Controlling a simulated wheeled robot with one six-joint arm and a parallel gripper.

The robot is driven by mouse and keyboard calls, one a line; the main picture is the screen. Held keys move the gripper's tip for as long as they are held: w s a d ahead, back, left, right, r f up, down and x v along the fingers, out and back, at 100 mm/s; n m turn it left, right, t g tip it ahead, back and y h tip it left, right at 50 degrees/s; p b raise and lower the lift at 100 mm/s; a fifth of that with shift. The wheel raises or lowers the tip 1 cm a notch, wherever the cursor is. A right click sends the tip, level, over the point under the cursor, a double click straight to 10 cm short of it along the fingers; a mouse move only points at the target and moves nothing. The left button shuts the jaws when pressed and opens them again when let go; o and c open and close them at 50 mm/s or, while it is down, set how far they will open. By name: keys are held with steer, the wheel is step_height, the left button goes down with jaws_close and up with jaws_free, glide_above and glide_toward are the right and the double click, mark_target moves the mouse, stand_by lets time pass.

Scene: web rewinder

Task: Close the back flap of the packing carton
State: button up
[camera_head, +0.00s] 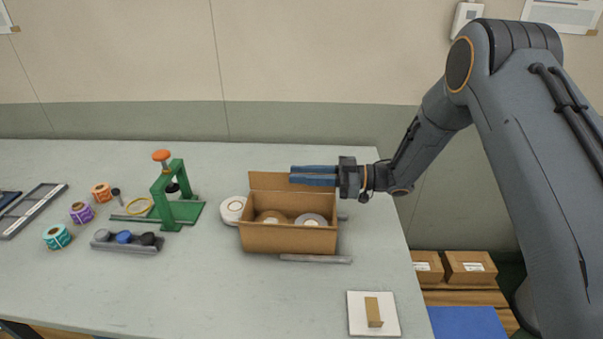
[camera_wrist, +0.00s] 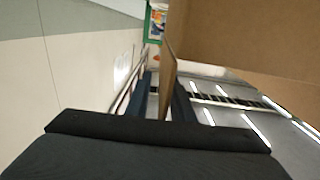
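The brown packing carton (camera_head: 289,239) stands on the table with two round rolls (camera_head: 311,220) inside. Its back flap (camera_head: 268,181) stands upright along the far edge. My gripper (camera_head: 292,174) reaches in from the right at the flap's top edge, with its two blue fingers pointing left. In the wrist view the flap (camera_wrist: 168,75) shows edge-on between the fingers, with a small gap on its left side. The fingers look apart, one on each side of the flap. Whether the right finger touches it is unclear.
A white roll (camera_head: 232,210) sits left of the carton, and a grey bar (camera_head: 316,259) lies in front. A green press (camera_head: 173,195) stands further left, with coloured spools beyond. A white plate (camera_head: 373,313) lies at front right. The table's front middle is clear.

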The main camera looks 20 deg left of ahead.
jaws_close()
steer(key=shift+s+n, duration=0.1)
steer(key=shift+n, duration=0.2)
steer(key=s+n+b, duration=0.1)
steer(key=n+b, duration=0.1)
steer(key=s+f+n+b, duration=0.1)
steer(key=n+b, duration=0.1)
steer(key=n, duration=0.1)
steer(key=s+d+f+n+b, duration=0.1)
steer(key=n+b, duration=0.1)
steer(key=n, duration=0.1)
steer(key=shift+s+d, duration=0.1)
steer(key=shift+s, duration=0.3)
steer(key=shift+s+d+f+n+b, duration=0.1)
steer(key=shift+s+f+n+b, duration=0.15)
steer(key=shift+n+b, duration=0.5)
steer(key=shift+s+f+n+b, duration=0.15)
steer(key=shift+f+n+b, duration=0.1)
steer(key=shift+n+b, duration=0.5)
steer(key=shift+n, duration=0.3)
